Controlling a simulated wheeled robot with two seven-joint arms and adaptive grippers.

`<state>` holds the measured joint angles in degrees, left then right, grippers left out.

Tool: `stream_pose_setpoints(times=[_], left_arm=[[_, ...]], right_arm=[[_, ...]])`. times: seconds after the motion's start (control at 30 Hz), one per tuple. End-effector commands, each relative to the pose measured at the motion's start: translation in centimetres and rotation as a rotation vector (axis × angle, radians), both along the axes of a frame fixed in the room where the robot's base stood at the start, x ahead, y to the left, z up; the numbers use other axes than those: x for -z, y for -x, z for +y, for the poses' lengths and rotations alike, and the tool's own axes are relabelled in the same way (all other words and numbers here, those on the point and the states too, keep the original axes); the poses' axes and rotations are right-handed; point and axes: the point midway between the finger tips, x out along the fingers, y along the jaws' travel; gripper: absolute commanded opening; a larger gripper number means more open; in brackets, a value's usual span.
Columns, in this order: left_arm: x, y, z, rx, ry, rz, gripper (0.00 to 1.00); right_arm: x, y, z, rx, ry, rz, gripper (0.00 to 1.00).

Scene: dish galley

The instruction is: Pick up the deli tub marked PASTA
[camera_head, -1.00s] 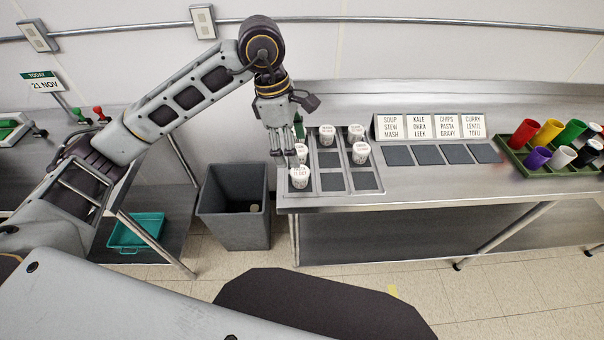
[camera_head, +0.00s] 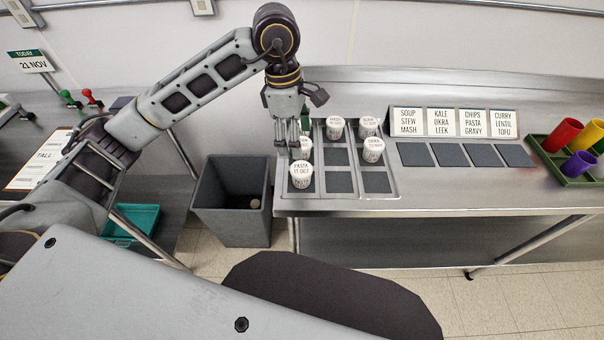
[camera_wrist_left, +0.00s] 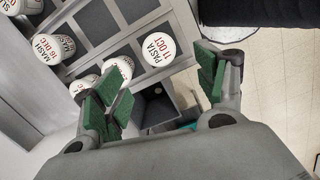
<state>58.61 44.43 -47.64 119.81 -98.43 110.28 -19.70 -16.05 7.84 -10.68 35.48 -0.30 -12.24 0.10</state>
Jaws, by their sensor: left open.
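The deli tub marked PASTA (camera_head: 300,177) stands upright in the front left compartment of the divided tray (camera_head: 341,183). It is white, and its lid reads PASTA 11 OCT. In the left wrist view its lid (camera_wrist_left: 159,50) shows above the gap between the fingers, clear of them. My left gripper (camera_head: 288,146) is open and empty, pointing down just behind the PASTA tub. Its green-padded fingers (camera_wrist_left: 160,85) are spread wide in the wrist view. The tub behind PASTA (camera_head: 305,149) is partly hidden by the gripper. My right gripper is not in view.
Other tubs, including one marked MASH (camera_wrist_left: 47,49), stand close by in the tray. A grey bin (camera_head: 232,201) stands on the floor left of the counter. Label cards (camera_head: 454,122) stand behind dark pads (camera_head: 450,155). Coloured cups (camera_head: 562,135) stand at the far right.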

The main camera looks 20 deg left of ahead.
Motion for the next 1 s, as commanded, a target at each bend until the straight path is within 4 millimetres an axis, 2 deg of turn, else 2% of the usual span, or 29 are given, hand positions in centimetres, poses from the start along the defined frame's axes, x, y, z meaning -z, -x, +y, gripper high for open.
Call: stream_pose_setpoints(times=[0.2,0.37,0.77,1.0], left_arm=[[0.1,0.0,0.0,0.000,0.000,0.000,0.72],[1.1,0.0,-0.1,0.000,0.000,0.002,0.72],[5.9,0.0,-0.7,0.000,0.000,0.003,0.72],[8.2,-0.1,-1.0,-0.001,0.000,0.001,0.72]], right_arm=[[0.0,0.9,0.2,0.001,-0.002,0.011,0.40],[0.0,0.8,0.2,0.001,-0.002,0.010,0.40],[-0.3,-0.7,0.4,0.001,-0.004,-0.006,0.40],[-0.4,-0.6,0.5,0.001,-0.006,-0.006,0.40]])
